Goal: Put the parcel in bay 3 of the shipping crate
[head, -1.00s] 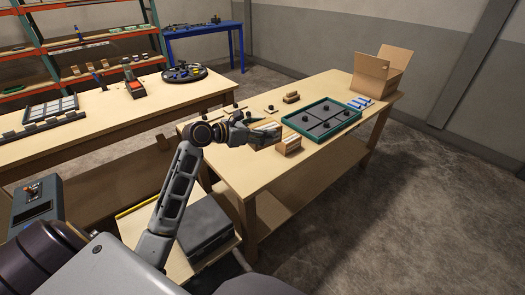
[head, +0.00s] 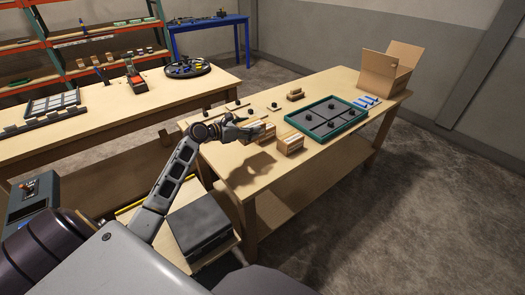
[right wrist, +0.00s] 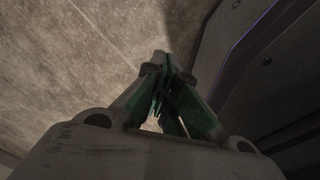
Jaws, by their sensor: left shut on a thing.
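My left gripper (head: 244,131) is shut on a brown cardboard parcel (head: 265,132) with a pale top, over the near left part of the table. A shadow lies on the table below it, so the parcel seems to be held above the surface. The gripper hides part of it. The green-rimmed, dark-floored crate with dividers (head: 353,130) lies to the right of it, with several small dark knobs in its bays. I cannot read any bay numbers. In the right wrist view, my right gripper (right wrist: 162,64) has its fingers together over the floor, with nothing seen between them.
A similar brown box (head: 290,145) stands between the held parcel and the crate. A small brown block (head: 296,94) and dark knobs lie behind. Blue-and-white strips (head: 366,101) and an open carton (head: 385,72) are at the far right. The table's front left is clear.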

